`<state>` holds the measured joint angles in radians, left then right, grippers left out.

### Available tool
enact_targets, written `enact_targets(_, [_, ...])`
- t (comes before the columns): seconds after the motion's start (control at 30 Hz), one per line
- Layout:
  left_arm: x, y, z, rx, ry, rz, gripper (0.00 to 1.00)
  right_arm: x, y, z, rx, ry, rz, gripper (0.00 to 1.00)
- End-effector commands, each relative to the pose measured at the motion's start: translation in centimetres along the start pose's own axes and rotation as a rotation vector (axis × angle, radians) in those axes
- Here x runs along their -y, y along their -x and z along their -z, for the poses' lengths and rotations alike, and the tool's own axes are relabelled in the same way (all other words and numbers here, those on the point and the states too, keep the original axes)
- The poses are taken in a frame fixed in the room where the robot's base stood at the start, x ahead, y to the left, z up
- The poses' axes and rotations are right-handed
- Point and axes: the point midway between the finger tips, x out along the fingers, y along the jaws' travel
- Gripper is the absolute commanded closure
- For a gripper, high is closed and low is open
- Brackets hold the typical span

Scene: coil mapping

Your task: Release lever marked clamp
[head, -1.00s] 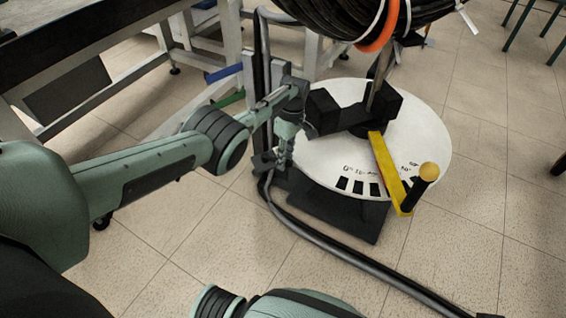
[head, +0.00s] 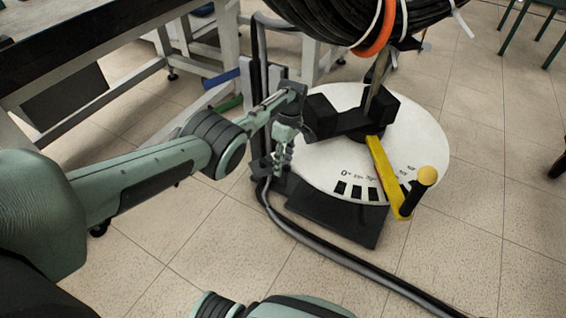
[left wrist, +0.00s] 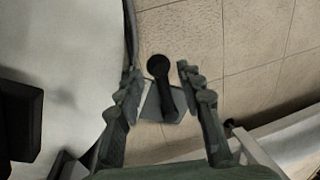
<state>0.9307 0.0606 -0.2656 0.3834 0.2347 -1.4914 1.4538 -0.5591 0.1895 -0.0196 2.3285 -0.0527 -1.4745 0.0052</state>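My left gripper (head: 281,167) points down at the left edge of the white dial disc, beside the dark upright post. In the left wrist view its two fingers (left wrist: 157,70) are apart. A dark lever with a round knob (left wrist: 158,66) shows between the fingers, with a visible gap on both sides. Its lower part meets a grey plate. In the head view my gripper hides this lever, and no clamp marking is readable. My right gripper is out of view.
The white disc (head: 425,140) carries a yellow crank arm (head: 384,170) with a yellow knob (head: 427,175). A black coil (head: 350,18) hangs above it. A dark cable (head: 335,252) runs along the floor. Blue (head: 222,78) and green (head: 228,104) bars stick out left of the post.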

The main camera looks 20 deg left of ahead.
Motion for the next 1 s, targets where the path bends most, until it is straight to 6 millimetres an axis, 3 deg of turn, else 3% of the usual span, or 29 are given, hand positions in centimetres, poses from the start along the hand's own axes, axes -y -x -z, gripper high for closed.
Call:
enact_targets(0.17, [-0.1,1.7,0.1,0.0,0.0,-0.004,0.63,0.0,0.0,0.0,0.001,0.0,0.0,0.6])
enact_targets(0.6, [-0.1,10.4,0.0,-0.001,0.0,-0.004,0.63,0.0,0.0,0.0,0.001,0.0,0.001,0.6])
enact_targets(0.8, [-0.1,11.9,0.0,0.0,0.001,-0.002,0.63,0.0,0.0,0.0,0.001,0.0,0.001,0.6])
enact_targets(1.0, [0.0,12.0,0.0,0.0,0.001,-0.001,0.63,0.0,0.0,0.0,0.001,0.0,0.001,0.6])
